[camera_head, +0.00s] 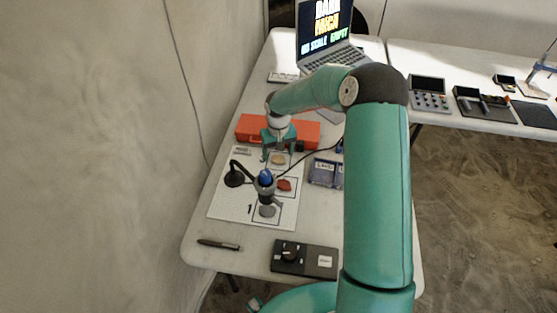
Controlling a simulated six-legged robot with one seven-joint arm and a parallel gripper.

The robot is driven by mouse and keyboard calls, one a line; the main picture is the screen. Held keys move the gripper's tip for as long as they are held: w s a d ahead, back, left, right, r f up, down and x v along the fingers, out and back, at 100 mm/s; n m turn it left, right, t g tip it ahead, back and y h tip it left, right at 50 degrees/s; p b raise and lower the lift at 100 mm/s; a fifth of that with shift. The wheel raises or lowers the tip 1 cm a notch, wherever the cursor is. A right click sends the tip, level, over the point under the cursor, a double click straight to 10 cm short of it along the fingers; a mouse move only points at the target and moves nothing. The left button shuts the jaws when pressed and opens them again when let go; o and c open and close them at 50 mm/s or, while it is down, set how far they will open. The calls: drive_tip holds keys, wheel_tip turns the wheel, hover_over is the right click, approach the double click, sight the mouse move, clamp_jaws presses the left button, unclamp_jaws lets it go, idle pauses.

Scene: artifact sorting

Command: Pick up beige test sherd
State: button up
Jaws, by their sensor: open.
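A small beige sherd (278,160) lies in the far marked square of the white mat (227,203). My teal gripper (279,148) is open and empty, with its jaws pointing down over or just behind the beige sherd. I cannot tell how high the fingertips are above it. A red sherd (284,185) lies in the middle square. A grey sherd (267,211) lies in the near square, marked 1.
A black stand (234,177) with a blue-topped device (265,179) stands on the mat near the sherds. An orange case (250,128) lies behind my gripper. A laptop (327,40) stands farther back. A blue-grey box (323,173) lies right of the mat. A black control box (304,258) and a pen (218,244) lie in front.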

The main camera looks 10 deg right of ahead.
drive_tip(key=shift+f, duration=0.85)
drive_tip(key=c, duration=1.1)
drive_tip(key=shift+o, duration=0.2)
drive_tip(key=shift+r, duration=0.1)
